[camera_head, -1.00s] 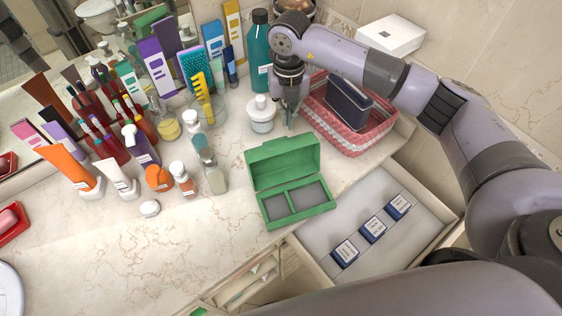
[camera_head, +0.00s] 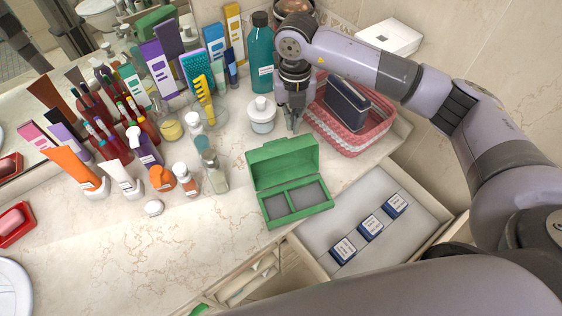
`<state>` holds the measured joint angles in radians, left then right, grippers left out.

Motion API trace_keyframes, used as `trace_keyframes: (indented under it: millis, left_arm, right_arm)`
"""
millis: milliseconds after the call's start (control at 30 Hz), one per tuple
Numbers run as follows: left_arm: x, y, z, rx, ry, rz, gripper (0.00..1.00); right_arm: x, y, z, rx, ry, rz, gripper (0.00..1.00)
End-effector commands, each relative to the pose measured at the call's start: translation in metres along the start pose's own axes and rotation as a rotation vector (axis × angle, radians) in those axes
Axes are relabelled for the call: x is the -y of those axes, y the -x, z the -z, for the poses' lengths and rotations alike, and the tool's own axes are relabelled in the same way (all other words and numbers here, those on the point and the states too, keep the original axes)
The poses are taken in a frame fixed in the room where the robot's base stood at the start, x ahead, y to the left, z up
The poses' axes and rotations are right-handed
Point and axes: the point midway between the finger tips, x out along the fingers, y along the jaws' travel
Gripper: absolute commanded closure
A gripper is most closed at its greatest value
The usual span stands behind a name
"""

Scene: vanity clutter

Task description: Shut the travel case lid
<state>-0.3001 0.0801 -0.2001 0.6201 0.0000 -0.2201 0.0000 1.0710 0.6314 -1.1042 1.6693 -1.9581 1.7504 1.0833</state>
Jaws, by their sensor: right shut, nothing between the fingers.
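The green travel case (camera_head: 297,206) stands on the marble counter near its front edge. Its lid (camera_head: 283,163) is raised at the back, and two grey-lined compartments show empty. My right gripper (camera_head: 292,128) points down behind the lid, between a white lidded jar and a red woven basket. Its fingers are close together with nothing seen between them, and it is apart from the case. My left gripper is not in view.
A white jar (camera_head: 262,115) stands left of the gripper. The red basket (camera_head: 349,136) holds a dark blue case (camera_head: 347,103). An open drawer (camera_head: 418,208) with small blue boxes sits in front. Several bottles and tubes crowd the left; the counter's front left is clear.

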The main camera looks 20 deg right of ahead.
Motion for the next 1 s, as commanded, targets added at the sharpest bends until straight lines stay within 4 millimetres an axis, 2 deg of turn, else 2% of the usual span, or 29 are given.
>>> trace_keyframes:
  millis: [200,567,1000]
  left_arm:
    - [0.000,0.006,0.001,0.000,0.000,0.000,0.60]
    - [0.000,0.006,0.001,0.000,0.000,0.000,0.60]
    - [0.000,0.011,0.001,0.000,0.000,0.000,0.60]
  right_arm:
    - [0.002,0.006,0.010,-0.001,0.000,0.000,1.00]
    - [0.003,0.007,0.011,-0.001,0.000,0.000,1.00]
    - [0.009,0.017,0.035,-0.002,0.000,0.001,1.00]
